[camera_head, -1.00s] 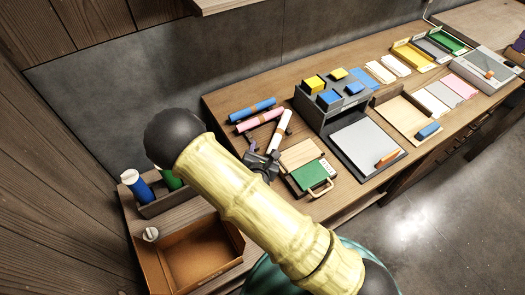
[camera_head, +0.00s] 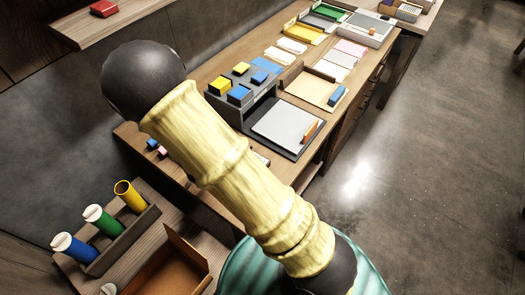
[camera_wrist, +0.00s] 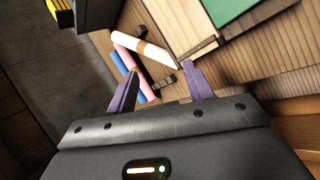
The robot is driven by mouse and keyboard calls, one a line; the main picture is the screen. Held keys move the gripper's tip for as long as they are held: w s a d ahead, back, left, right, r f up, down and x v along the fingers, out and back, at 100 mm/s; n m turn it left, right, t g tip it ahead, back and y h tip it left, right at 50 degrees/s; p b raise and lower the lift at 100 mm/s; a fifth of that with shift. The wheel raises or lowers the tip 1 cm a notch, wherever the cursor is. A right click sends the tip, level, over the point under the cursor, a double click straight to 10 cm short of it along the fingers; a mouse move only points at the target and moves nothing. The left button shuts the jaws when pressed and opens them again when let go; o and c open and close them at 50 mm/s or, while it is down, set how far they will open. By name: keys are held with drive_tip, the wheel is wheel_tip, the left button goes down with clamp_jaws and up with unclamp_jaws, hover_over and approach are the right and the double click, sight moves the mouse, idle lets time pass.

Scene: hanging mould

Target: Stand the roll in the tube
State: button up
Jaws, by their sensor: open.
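Three rolls lie on the bench in the wrist view: a white roll (camera_wrist: 158,54) with a brown band, a pink roll (camera_wrist: 128,57) and a blue roll (camera_wrist: 118,62). My gripper (camera_wrist: 163,75) is open above them, its two purple fingers apart, with nothing held between them. In the head view my arm hides the gripper and most of the rolls; only the blue and pink ends show. A yellow tube (camera_head: 131,197) with an open dark mouth stands in a wooden rack (camera_head: 124,240) at lower left. A green tube (camera_head: 104,220) and a blue tube (camera_head: 77,248), both white-topped, stand beside it.
An open brown box (camera_head: 165,270) sits in front of the rack. A grey block stand (camera_head: 244,108) and a grey tray (camera_head: 289,128) occupy the bench. A shelf with a red item (camera_head: 104,8) juts out at upper left. Dark clamp-like pieces lie near the rolls.

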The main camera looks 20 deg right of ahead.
drive_tip(key=s+d+r+m+g+y, duration=0.1)
drive_tip(key=s+d+r+m+g, duration=0.4)
drive_tip(key=s+d+r+m, duration=0.7)
wheel_tip(320, 180, up, 2)
drive_tip(key=s+m, duration=0.1)
drive_tip(key=m, duration=0.5)
drive_tip(key=shift+s+d+r+m+g, duration=0.2)
drive_tip(key=shift+s+d+m+g, duration=0.1)
drive_tip(key=shift+d+g, duration=0.1)
drive_tip(key=c, duration=0.3)
drive_tip(key=shift+w, duration=0.15)
drive_tip(key=shift+c, duration=0.2)
